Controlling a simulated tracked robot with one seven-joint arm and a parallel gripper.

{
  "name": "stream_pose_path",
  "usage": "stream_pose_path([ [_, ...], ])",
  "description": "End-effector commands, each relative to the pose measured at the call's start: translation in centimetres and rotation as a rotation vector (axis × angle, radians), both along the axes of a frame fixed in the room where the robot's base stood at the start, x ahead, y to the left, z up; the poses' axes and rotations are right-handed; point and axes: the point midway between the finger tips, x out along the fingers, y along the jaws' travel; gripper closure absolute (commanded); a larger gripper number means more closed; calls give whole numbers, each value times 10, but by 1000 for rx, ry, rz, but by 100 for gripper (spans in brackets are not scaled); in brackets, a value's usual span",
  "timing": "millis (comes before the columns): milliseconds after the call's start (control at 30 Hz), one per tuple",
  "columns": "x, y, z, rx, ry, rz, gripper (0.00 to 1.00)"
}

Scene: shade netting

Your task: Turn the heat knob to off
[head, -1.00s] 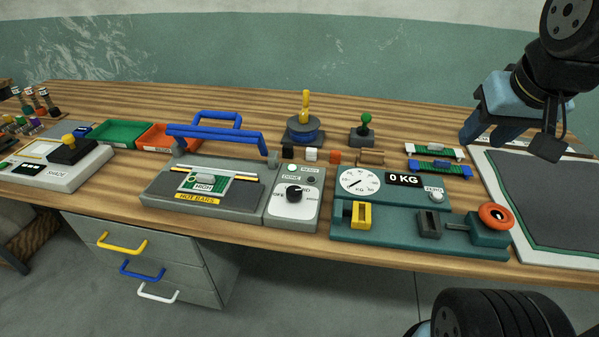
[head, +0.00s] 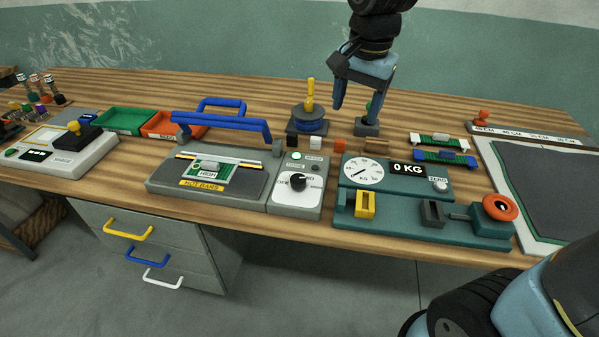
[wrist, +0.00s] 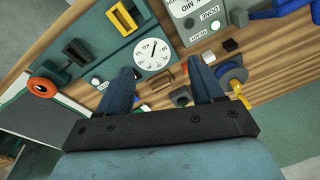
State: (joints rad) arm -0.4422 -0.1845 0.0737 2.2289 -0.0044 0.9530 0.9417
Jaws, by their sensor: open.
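The black heat knob (head: 298,182) sits on the white-faced control panel (head: 287,209) at the right end of the grey hot-bar sealer (head: 185,205). Its exact pointer direction is too small to tell. In the wrist view, part of the panel (wrist: 190,14) shows at the top, with MID lettering, but the knob is out of frame. My gripper (head: 353,110) is open and empty above the back of the bench, behind and to the right of the knob. In the wrist view my gripper (wrist: 163,88) points its two blue fingers toward the bench.
A teal scale (head: 400,226) with a dial and a red-orange knob (head: 500,207) stands right of the panel. A spool with a yellow post (head: 310,98) and small blocks (head: 316,142) stand behind it. A blue handle bar (head: 222,123) rises over the sealer.

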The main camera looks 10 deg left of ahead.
Motion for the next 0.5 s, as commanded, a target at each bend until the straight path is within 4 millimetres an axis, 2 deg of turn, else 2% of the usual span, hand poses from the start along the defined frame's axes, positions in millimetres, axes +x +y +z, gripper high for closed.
stream_pose_path([
  [33, 2, 19, -9, -6, 29, -16, 33],
  [200, 4, 71, -33, -23, 93, -102, 33],
  [333, 3, 96, -46, -35, 122, -149, 33],
  [500, 1, 109, -55, -44, 138, -178, 33],
])
